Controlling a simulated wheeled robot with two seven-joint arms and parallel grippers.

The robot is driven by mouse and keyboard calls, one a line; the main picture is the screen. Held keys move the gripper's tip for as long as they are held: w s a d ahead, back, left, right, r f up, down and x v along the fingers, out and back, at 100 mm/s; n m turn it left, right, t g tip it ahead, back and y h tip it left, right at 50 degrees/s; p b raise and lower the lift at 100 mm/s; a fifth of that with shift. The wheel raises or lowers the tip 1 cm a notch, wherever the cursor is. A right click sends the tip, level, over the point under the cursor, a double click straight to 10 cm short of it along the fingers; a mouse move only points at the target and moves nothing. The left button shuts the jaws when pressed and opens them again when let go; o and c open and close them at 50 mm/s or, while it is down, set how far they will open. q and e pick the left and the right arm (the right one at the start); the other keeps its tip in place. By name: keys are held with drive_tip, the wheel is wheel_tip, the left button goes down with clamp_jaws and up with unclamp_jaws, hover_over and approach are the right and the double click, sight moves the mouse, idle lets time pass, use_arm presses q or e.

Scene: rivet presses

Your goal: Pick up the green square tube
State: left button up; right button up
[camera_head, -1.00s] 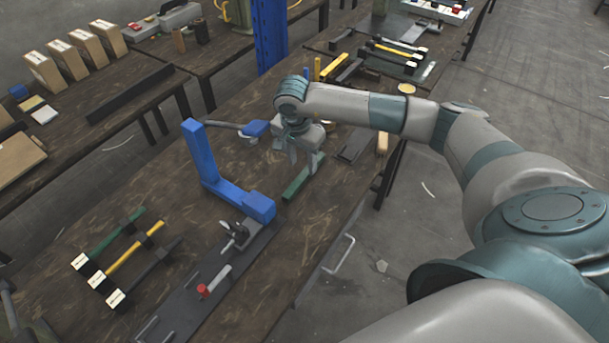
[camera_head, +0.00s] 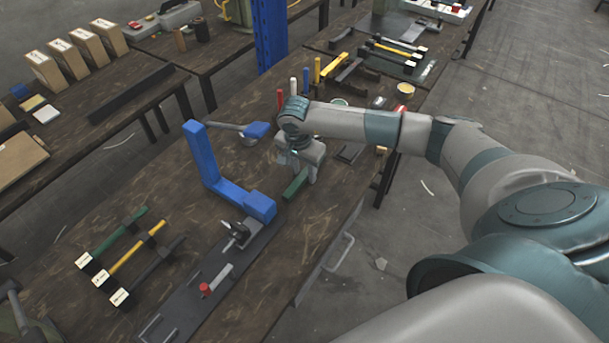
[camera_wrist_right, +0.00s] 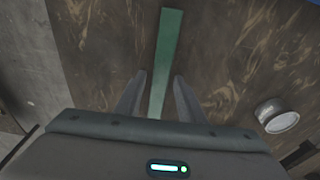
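The green square tube (camera_head: 294,187) lies on the dark wooden table in the head view, just right of the blue press frame. My right gripper (camera_head: 306,176) is low over its far end. In the right wrist view the tube (camera_wrist_right: 168,50) runs lengthwise between the two fingers of my right gripper (camera_wrist_right: 159,77). The fingers are open, one on each side, with a visible gap to the tube. The tube's near part is hidden behind the gripper body in that view. My left gripper is not in view.
A round white-topped object (camera_wrist_right: 275,115) shows in the wrist view.

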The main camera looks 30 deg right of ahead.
sight(306, 173)
clamp_jaws()
